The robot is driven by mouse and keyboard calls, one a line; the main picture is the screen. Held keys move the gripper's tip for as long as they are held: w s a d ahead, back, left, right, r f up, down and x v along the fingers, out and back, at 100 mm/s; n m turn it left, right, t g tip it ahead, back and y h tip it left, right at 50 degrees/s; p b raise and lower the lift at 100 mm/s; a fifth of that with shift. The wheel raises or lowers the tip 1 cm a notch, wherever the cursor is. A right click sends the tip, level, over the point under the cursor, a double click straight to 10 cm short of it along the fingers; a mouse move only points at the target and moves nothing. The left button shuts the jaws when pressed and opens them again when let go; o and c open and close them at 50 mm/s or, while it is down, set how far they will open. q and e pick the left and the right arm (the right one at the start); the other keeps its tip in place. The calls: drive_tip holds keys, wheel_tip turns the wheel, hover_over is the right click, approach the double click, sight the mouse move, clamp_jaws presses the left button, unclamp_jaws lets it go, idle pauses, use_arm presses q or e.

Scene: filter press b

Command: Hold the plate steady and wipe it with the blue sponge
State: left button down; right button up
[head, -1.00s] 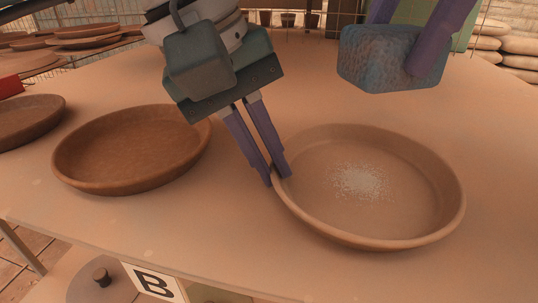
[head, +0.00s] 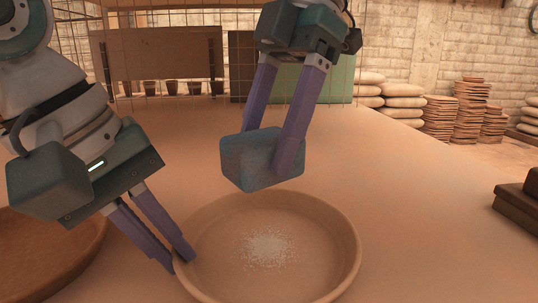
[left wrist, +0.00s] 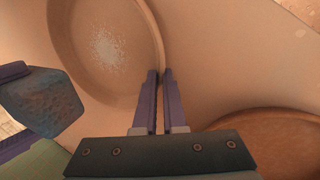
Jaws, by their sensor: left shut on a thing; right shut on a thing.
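The clay plate (head: 335,283) rests on the table with a pale powdery patch in its middle. It also shows in the left wrist view (left wrist: 62,45). My left gripper (head: 182,262) is shut on the plate's left rim; its fingers (left wrist: 160,75) straddle the rim in the left wrist view. My right gripper (head: 268,158) is shut on the blue sponge (head: 250,172), a block with a mottled face. The sponge is above the plate's far side, apart from the powder. It also shows at the left of the left wrist view (left wrist: 42,102).
A darker brown plate (head: 45,262) lies to the left, partly behind my left arm. A dark block-like object (head: 518,208) sits at the right edge. Stacked sacks (head: 400,88) and tile piles (head: 472,108) stand behind. The table right of the plate is clear.

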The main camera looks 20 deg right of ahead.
drive_tip(key=shift+f, duration=3.8)
drive_tip(key=shift+s+f, duration=0.15)
drive_tip(key=shift+s, duration=0.15)
drive_tip(key=shift+s+a, duration=0.25)
drive_tip(key=shift+s, duration=0.5)
drive_tip(key=shift+s+a, duration=0.2)
drive_tip(key=shift+s, duration=0.5)
drive_tip(key=shift+w+d, duration=0.25)
drive_tip(key=shift+w, duration=0.65)
drive_tip(key=shift+w+d, duration=0.2)
drive_tip(key=shift+w, duration=0.65)
drive_tip(key=shift+d, duration=0.25)
drive_tip(key=shift+s+a, duration=0.25)
drive_tip(key=shift+s, duration=0.6)
drive_tip(key=shift+s+a, duration=0.2)
drive_tip(key=shift+s, duration=0.65)
drive_tip(key=shift+w+d, duration=0.2)
drive_tip(key=shift+w, duration=0.65)
drive_tip(key=shift+w+d, duration=0.2)
drive_tip(key=shift+w, duration=0.6)
drive_tip(key=shift+r, duration=4.05)
